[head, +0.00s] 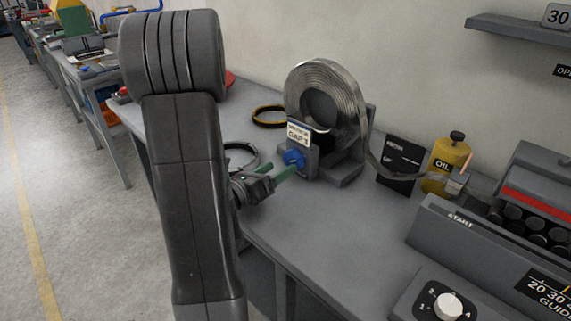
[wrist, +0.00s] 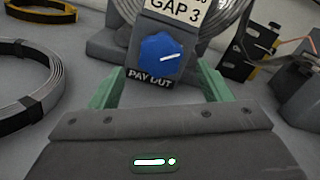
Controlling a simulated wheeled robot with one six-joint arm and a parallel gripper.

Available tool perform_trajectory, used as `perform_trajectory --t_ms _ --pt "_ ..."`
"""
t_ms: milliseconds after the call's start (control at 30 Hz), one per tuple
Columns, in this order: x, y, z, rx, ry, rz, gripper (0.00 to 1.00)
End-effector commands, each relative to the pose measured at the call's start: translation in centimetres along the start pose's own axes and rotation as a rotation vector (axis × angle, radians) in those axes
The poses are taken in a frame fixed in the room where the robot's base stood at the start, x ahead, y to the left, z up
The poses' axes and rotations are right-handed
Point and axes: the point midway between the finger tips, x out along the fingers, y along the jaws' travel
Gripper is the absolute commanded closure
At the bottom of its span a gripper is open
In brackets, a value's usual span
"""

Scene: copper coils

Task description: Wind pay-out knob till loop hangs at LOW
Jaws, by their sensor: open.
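The blue pay-out knob (head: 294,158) is on a grey block under a "GAP 3" card, beside the coil (head: 345,95). In the wrist view the knob (wrist: 160,57) has a white mark pointing right and slightly up, above a "PAY OUT" label. My gripper (head: 284,173) is open, its green fingers pointing at the knob. In the wrist view my gripper (wrist: 157,84) has one finger on each side of the knob; contact cannot be told. The metal strip loop (head: 386,174) sags from the coil in front of a black board (head: 410,158). The board's marks are too small to read.
A yellow oil can (head: 447,158) stands right of the board. A roller machine (head: 520,205) and a white dial (head: 447,306) are at the right. Loose rings, one black and yellow (head: 268,117), lie left of the coil. The bench front is mostly clear.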

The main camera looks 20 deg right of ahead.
Motion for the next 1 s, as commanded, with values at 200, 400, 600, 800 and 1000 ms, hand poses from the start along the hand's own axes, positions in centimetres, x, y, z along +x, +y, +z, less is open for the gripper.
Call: perform_trajectory --t_ms 200,400,600,800,1000 --pt "2.6 -0.1 0.0 0.000 0.001 -0.003 0.28" --pt "3.6 0.0 0.0 0.000 0.000 0.000 0.28" --pt "3.8 0.0 0.0 -0.001 0.000 0.000 0.28" --pt "3.8 0.0 0.0 -0.001 0.000 0.000 0.46" --pt "3.8 0.0 0.0 -0.001 0.000 0.000 0.73"
